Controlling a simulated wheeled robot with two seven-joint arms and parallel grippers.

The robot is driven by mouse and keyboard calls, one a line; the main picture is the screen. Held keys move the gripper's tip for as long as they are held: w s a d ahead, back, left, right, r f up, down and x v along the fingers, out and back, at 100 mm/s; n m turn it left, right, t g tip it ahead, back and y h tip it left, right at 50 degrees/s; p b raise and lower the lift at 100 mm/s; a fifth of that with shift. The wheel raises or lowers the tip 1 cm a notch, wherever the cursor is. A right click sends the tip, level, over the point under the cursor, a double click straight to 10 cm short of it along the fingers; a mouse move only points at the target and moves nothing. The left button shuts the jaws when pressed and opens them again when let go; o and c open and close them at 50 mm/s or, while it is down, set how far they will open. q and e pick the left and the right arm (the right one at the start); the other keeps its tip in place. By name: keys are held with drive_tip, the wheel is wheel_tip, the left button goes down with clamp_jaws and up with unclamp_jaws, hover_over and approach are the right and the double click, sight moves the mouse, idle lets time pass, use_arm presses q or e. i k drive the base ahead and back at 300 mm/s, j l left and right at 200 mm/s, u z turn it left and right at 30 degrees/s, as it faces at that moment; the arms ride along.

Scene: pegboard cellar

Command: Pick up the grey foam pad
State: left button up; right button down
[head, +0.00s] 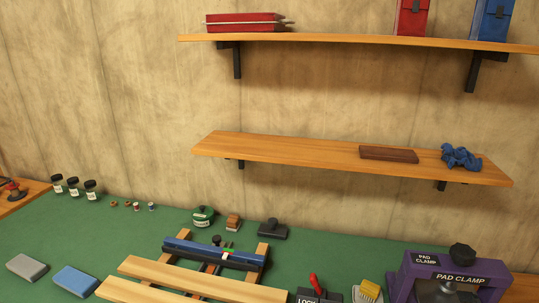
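The grey foam pad (26,267) is a flat rounded block. It lies on the green bench top at the far left front, beside a similar blue pad (76,281) and apart from it. Nothing covers it. Neither of my grippers shows in the head view.
A wooden frame with a blue clamp bar (214,252) stands right of the pads. A purple pad clamp (456,278) is at the front right. Small jars (74,187) stand at the back left. Two shelves (290,150) hang on the wall. Green surface around the grey pad is clear.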

sight(26, 267)
drive_tip(key=u, duration=1.75)
drive_tip(key=i+j, duration=0.25)
drive_tip(key=i, duration=0.2)
drive_tip(key=i+j+u, duration=0.1)
drive_tip(key=i+j, duration=0.2)
drive_tip(key=i, duration=0.15)
drive_tip(key=i+j, duration=0.2)
drive_tip(key=i, duration=0.3)
drive_tip(key=i+j+u, duration=0.1)
drive_tip(key=i+j, duration=0.15)
drive_tip(key=i, duration=0.2)
drive_tip(key=i+j, duration=0.2)
drive_tip(key=i, duration=0.3)
drive_tip(key=u, duration=0.05)
